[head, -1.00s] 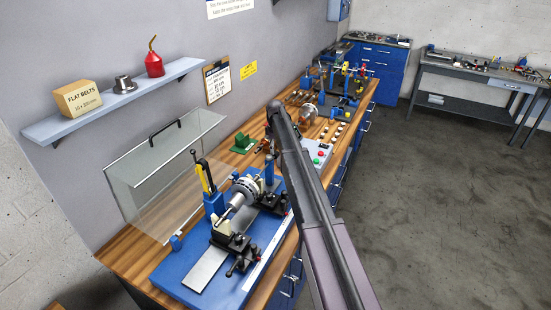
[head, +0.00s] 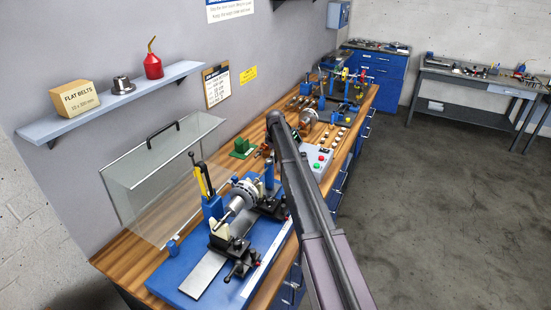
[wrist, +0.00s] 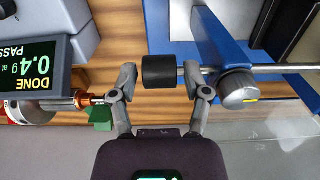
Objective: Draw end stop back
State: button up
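In the wrist view, my gripper (wrist: 161,78) is open, with one finger on each side of a black cylinder (wrist: 158,72). Small gaps show between the cylinder and both fingertips. The cylinder is on the end of a steel rod, which I take for the end stop. The rod runs right, past a silver knurled knob (wrist: 238,89) with a yellow mark, at a blue bracket (wrist: 222,40). In the head view, my arm crosses the bench and the gripper cannot be made out. The balancing machine (head: 215,262) with its rotor (head: 242,193) stands at the front.
A display (wrist: 32,66) reading DONE, 0.4 g, PASS is upside down at the left of the wrist view. A clear hinged cover (head: 160,180) stands behind the machine. A control box (head: 317,158) lies beyond my arm. The floor at right is clear.

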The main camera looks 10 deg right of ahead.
grip_shut()
jog(key=w+d, duration=0.3)
jog(key=w, duration=0.2)
jog(key=shift+d, duration=0.35)
jog(key=shift+o, duration=2.3)
grip_release()
jog(key=shift+s+a, duration=0.1)
